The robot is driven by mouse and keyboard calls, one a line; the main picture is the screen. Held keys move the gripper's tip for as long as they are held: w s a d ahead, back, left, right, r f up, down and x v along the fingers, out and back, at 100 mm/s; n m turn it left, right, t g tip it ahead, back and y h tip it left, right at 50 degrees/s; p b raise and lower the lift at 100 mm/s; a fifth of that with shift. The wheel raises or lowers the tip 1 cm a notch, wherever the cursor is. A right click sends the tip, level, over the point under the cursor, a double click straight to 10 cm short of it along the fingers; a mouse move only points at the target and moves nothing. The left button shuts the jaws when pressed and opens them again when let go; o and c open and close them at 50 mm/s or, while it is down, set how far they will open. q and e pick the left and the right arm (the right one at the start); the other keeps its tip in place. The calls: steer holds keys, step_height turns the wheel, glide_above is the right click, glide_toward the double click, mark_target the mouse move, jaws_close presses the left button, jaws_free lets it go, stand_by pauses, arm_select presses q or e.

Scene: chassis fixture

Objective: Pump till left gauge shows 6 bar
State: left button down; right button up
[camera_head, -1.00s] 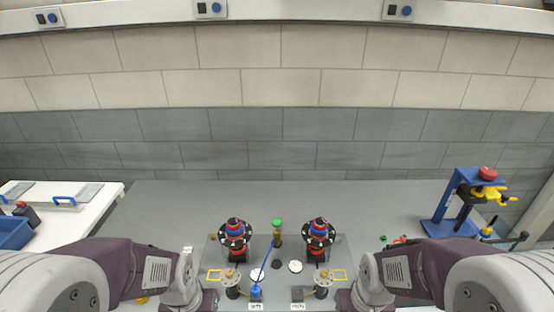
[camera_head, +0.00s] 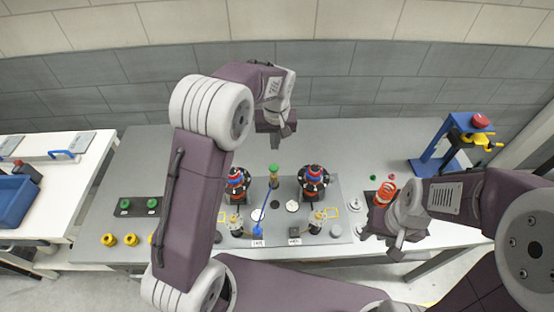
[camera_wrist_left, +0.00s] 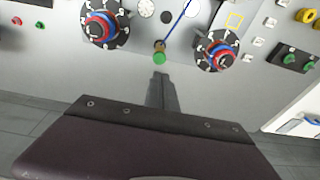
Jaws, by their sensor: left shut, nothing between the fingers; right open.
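The grey fixture plate (camera_head: 345,235) carries two black numbered dials with red and blue rings, one left (camera_head: 237,182) and one right (camera_head: 313,180). Between them stands a green-topped post (camera_head: 274,170). Two round white faces, left (camera_head: 257,215) and right (camera_head: 292,206), lie in front; their readings are too small to read. A thin blue rod (camera_head: 265,208) slants down to the left label. My right gripper (camera_head: 380,238) is open right of the plate.
A red coil (camera_head: 385,193) stands beside my right gripper. A blue press (camera_head: 450,145) is at the back right. Green buttons (camera_head: 138,206) and yellow knobs (camera_head: 130,239) lie left of my left arm. A white side table (camera_head: 70,170) with a blue bin (camera_head: 14,200) is further left.

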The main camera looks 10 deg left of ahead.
mark_target(274, 168)
arm_select(q)
steer(key=w+f+p, duration=0.1)
steer(key=f, duration=0.3)
steer(key=f+p, duration=0.2)
steer(key=f, duration=0.3)
steer(key=w+a+f+p, duration=0.1)
steer(key=f, duration=0.4)
steer(key=shift+w+p, duration=0.3)
steer(key=shift+p, duration=0.1)
steer(key=shift+f, duration=0.1)
